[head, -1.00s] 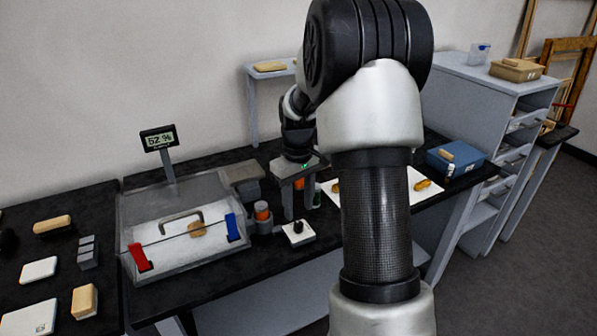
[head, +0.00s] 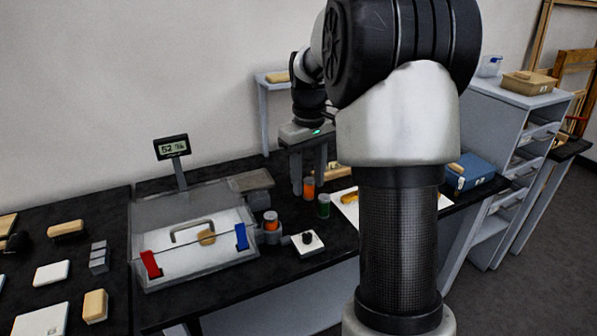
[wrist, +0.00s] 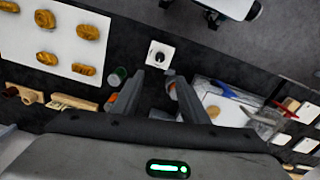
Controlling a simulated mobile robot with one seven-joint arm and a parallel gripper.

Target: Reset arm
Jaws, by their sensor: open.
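My gripper (head: 309,183) hangs over the black workbench, fingers pointing down, behind the white square pad with a black knob (head: 307,241). My own arm covers the right middle of the head view and hides part of the bench. An orange-topped jar (head: 308,188) and a green jar (head: 324,206) stand close by the fingers; I cannot tell the exact gap.
A clear box with a red clip (head: 151,264) and a blue clip (head: 241,236) stands left. A display reading about 52 (head: 171,148) rises behind it. A white sheet (wrist: 30,45) holds several gilt fragments. A blue bin (head: 470,171) and drawer cabinet (head: 497,150) are right.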

